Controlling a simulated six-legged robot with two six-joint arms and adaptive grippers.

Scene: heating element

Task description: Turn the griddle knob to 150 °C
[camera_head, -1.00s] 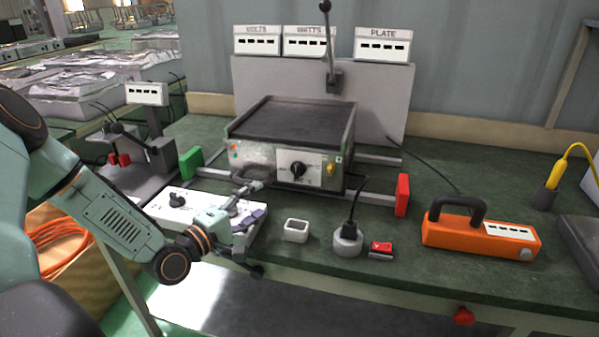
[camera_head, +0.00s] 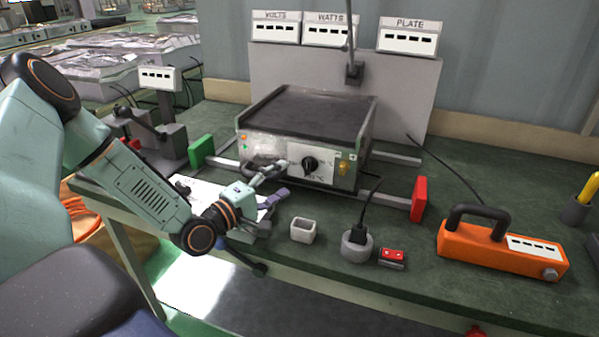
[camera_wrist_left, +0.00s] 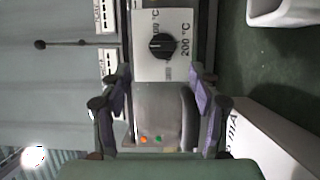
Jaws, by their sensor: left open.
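The griddle (camera_head: 308,115) has a dark flat top and a metal front. Its black knob (camera_head: 310,165) sits on a white dial plate at the front. In the left wrist view the knob (camera_wrist_left: 162,44) shows ahead of the fingers, with "200 °C" printed beside it; the exact setting is too small to tell. My left gripper (camera_head: 280,180) is in front of the griddle, left of the knob and apart from it. In the left wrist view its purple-padded fingers (camera_wrist_left: 160,98) are spread with nothing between them. My right gripper is not in view.
A small white cup (camera_head: 303,230), a grey socket (camera_head: 357,246) with a black plug and a red switch (camera_head: 392,257) stand at the bench front. A green block (camera_head: 201,151) and a red block (camera_head: 419,199) flank the griddle. An orange meter (camera_head: 500,250) is at right.

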